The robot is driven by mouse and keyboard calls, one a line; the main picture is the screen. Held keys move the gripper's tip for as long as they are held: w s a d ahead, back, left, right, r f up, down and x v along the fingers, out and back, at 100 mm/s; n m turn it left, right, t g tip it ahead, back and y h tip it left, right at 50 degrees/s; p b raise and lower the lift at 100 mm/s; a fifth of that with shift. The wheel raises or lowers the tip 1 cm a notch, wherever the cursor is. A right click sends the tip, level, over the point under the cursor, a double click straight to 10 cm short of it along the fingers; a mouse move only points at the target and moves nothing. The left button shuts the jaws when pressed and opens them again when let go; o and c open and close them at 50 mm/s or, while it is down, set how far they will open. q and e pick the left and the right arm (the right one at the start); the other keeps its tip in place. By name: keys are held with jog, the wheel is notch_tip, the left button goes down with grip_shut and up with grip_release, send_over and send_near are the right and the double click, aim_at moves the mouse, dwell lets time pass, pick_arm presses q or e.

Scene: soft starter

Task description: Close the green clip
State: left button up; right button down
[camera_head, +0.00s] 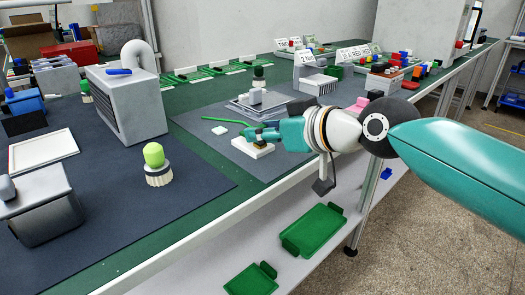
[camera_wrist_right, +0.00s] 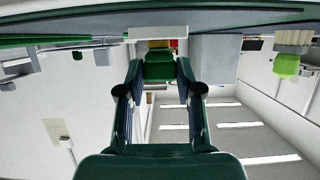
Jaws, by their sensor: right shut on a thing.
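My right gripper (camera_head: 250,135) is shut on the clip, just above a small white block (camera_head: 254,151) with a yellowish top on the grey mat. The gripper hides the gripped part of the clip. In the right wrist view the gripper's fingers (camera_wrist_right: 160,78) come together on dark green, below the white block (camera_wrist_right: 158,32). Whether they touch the white block I cannot tell. My left gripper is out of view.
A grey plate assembly (camera_head: 258,104) stands behind. A green-topped knob (camera_head: 156,164) and a grey vented box (camera_head: 126,104) stand to the left. Green trays (camera_head: 313,230) lie on the lower shelf.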

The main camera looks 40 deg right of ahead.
jog(key=shift+s+f, duration=0.1)
jog(key=shift+f, duration=0.3)
jog(key=shift+r, duration=0.25)
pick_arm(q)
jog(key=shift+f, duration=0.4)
pick_arm(e)
jog(key=c, duration=0.8)
grip_release()
jog(key=shift+o, duration=0.2)
jog(key=shift+r, duration=0.1)
jog(key=v, duration=1.2)
jog(key=shift+f, duration=0.25)
